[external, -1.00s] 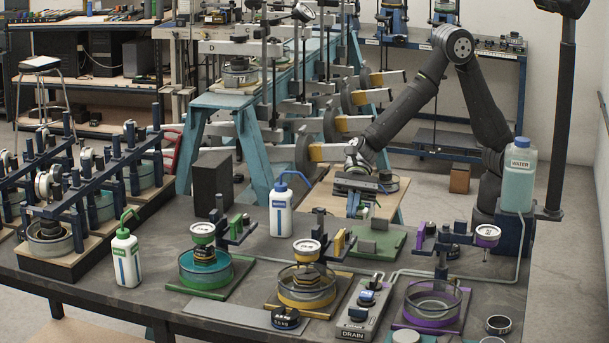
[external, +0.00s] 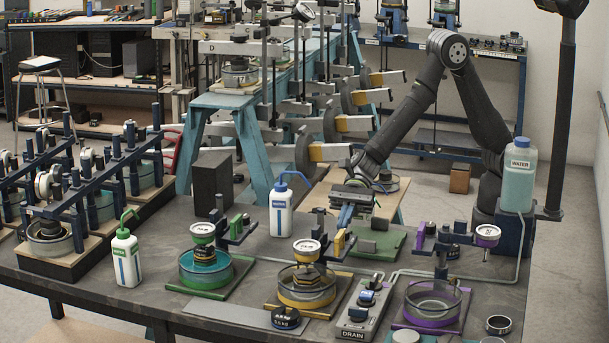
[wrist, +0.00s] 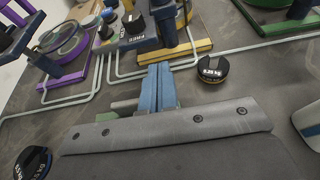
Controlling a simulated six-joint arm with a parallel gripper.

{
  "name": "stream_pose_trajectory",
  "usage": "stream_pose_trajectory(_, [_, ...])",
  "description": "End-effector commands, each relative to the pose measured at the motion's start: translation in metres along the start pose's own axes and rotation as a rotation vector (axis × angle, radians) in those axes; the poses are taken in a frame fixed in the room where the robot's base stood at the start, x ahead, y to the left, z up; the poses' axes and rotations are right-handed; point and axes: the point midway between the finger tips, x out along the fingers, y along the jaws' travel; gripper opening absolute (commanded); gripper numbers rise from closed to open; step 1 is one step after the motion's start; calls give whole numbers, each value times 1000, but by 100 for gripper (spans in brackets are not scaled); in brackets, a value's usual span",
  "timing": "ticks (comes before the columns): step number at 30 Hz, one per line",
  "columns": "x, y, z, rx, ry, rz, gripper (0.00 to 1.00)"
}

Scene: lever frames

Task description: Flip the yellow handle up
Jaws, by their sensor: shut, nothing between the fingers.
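The yellow handle (external: 339,243) is a small upright yellow piece beside the dark blue frame of the yellow-ringed station (external: 306,288) in the external view. I cannot make out the handle clearly in the wrist view, where the yellow base plate (wrist: 175,54) shows beyond my fingers. My gripper (external: 346,218) is shut and empty, with its blue fingers pointing down, behind and above the handle. The fingers also show together in the wrist view (wrist: 160,80). They appear apart from the handle.
A green station (external: 205,268) stands left and a purple one (external: 432,303) right. A blue-capped bottle (external: 281,208) stands left of my gripper. A green plate with a grey block (external: 372,242) lies close by. A black weight (wrist: 212,68) lies right of my fingers in the wrist view.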

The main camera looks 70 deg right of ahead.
Motion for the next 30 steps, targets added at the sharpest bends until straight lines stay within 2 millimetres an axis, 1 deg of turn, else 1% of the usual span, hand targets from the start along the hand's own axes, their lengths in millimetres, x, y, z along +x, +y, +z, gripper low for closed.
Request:
stream_pose_trajectory(1, [11, 1, 0, 0, 0, 3, 0])
stream_pose_trajectory(6, [39, 1, 0, 0, 0, 2, 0])
stream_pose_trajectory(9, [50, 0, 0, 0, 0, 2, 0])
stream_pose_trajectory(12, [57, 0, 0, 0, 1, 1, 0])
stream_pose_trajectory(16, [60, 0, 0, 0, 0, 0, 0])
stream_pose_trajectory(24, [59, 0, 1, 0, 0, 0, 0])
stream_pose_trajectory(26, [58, 0, 6, -1, -1, 0, 0])
stream_pose_trajectory(30, [50, 0, 29, -5, -8, 0, 0])
